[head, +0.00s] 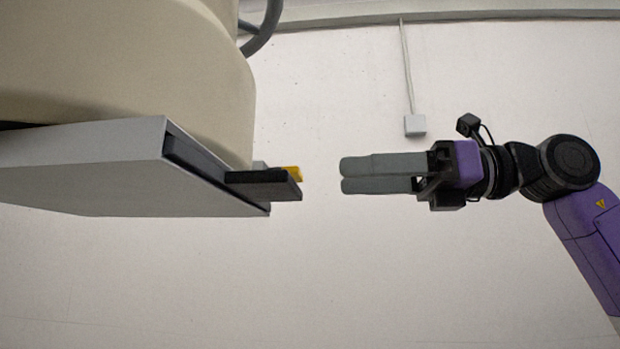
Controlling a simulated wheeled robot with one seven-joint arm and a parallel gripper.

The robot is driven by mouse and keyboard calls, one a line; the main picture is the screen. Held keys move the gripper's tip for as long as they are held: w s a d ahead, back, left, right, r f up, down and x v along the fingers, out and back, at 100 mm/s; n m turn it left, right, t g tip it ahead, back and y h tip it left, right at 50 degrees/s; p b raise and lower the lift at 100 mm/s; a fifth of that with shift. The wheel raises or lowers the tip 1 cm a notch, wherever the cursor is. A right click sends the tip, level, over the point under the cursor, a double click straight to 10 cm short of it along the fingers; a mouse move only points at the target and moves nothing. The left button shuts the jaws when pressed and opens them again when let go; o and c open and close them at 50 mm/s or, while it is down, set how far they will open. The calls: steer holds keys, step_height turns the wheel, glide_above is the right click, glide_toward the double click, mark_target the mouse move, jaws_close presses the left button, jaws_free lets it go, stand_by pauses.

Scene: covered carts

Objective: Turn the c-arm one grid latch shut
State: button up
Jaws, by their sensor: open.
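The c-arm's big beige housing (120,70) fills the upper left, with a flat grey grid holder (90,175) under it. A black bar (262,184) sticks out of the holder's open right end. A small yellow piece (293,172), which looks like the latch, shows just behind and above the bar; most of it is hidden, so its turn angle cannot be told. My gripper (343,176) points left at about the same height, a short gap to the right of the latch. Its two grey fingers look close together in this side view, and nothing is seen between them.
A plain pale wall lies behind everything. A small grey wall box (415,125) with a conduit is above my gripper. A dark curved hose (265,30) hangs beside the housing at the top. The space below the holder and my gripper looks clear.

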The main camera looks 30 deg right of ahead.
steer(key=x, duration=0.6)
steer(key=shift+w+a+p, duration=0.2)
steer(key=shift+a+p, duration=0.1)
steer(key=shift+p, duration=0.15)
steer(key=shift+c, duration=0.4)
jaws_close()
